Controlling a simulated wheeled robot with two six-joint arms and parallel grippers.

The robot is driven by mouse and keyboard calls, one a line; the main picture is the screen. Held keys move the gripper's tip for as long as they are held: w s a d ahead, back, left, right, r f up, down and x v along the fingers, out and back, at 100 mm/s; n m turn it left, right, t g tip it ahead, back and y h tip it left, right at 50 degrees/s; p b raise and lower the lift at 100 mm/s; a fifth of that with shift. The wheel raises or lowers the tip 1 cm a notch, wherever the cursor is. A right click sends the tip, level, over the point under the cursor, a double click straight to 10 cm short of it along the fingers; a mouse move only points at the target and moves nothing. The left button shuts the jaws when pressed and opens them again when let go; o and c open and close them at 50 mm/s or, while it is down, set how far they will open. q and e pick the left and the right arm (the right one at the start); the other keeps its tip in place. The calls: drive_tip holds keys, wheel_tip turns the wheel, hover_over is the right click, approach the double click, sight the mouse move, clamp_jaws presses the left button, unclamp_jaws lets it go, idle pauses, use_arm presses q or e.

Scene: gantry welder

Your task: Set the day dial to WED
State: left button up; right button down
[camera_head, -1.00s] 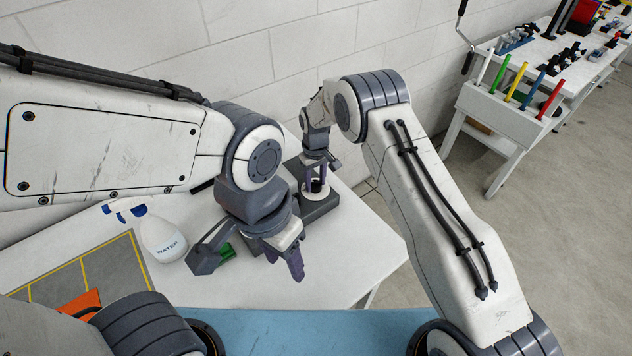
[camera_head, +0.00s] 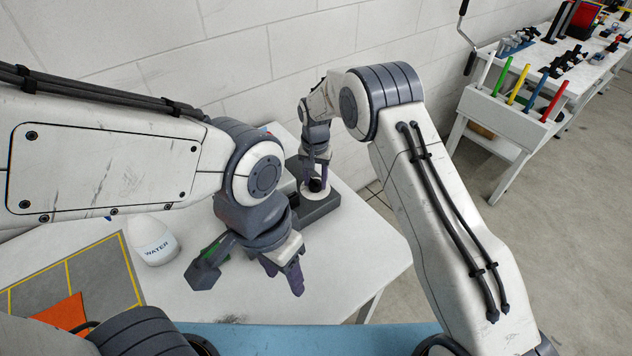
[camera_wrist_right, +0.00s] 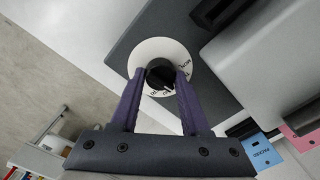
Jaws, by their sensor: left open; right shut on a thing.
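The day dial is a white disc (camera_wrist_right: 147,55) with a black knob (camera_wrist_right: 160,75) at its middle, set on a dark grey block (camera_wrist_right: 128,32). Small dark lettering shows on the disc near my fingers, too small and partly covered to read surely. In the head view the dial (camera_head: 316,192) is near the table's back right. My right gripper (camera_wrist_right: 160,84) is shut on the knob, one purple finger on each side; it also shows in the head view (camera_head: 317,177). My left gripper (camera_head: 246,274) is open and empty over the table's front, apart from the dial.
A grey mat (camera_head: 95,285) with yellow lines and an orange piece (camera_head: 62,314) lies at the left. A green object (camera_head: 214,250) is partly hidden behind my left gripper. The table (camera_head: 350,250) is bare at the right.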

sight(315, 179)
drive_tip(key=shift+m, duration=0.6)
drive_tip(key=shift+c, duration=1.9)
unclamp_jaws()
wheel_tip(315, 179, up, 9)
drive_tip(key=b, duration=0.2)
drive_tip(key=shift+w+b, duration=0.1)
drive_tip(key=shift+b, duration=0.3)
drive_tip(key=shift+r, duration=0.8)
